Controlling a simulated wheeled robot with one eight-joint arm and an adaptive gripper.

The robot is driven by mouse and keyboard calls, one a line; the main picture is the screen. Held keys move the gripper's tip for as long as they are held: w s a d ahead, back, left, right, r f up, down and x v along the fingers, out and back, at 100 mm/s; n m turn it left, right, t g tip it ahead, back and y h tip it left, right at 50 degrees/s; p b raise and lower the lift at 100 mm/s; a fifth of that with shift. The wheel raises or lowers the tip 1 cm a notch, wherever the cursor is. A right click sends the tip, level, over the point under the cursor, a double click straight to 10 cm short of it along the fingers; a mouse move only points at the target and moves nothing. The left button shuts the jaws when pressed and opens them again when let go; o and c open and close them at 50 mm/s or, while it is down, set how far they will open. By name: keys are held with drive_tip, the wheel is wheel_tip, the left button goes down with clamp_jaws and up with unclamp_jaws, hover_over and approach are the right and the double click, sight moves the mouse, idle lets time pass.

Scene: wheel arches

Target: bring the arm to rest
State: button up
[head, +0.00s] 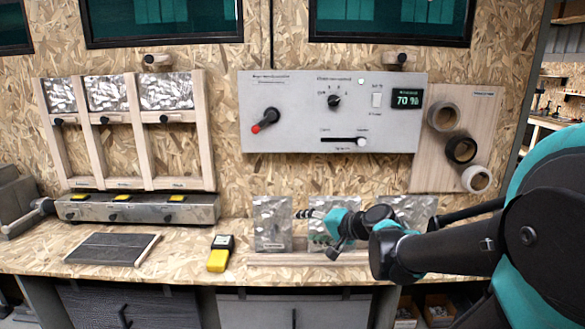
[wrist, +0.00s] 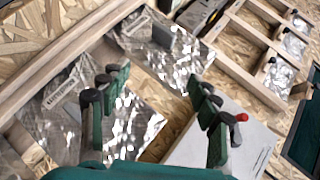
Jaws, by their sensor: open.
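My gripper (head: 318,234) is at the end of my arm, which reaches in from the right and is held over the workbench. In the wrist view my gripper (wrist: 156,92) has its dark green fingers spread wide apart, with nothing held between them. Silvery bags stand on the bench behind it: one at the left (head: 272,224), one partly hidden behind the gripper (head: 319,237), and one at the right (head: 413,208), mostly behind the arm. In the wrist view a shiny bag (wrist: 165,48) lies beyond the fingers.
A grey control panel (head: 300,95) with a red-tipped lever, a knob, a slider and a "70 %" display is on the wall. A yellow device (head: 219,254) and a dark slatted mat (head: 112,248) lie on the bench (head: 185,262). Wooden bins (head: 130,118) and tape rolls (head: 461,150) hang behind.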

drive_tip(key=s+d+f+n+g+h, duration=0.5)
drive_tip(key=s+d+f+h, duration=0.3)
drive_tip(key=s+d+f, duration=0.6)
wheel_tip(320, 180, down, 3)
drive_tip(key=shift+d+f+h, duration=0.2)
drive_tip(key=shift+d+h, duration=0.1)
drive_tip(key=shift+h, duration=0.1)
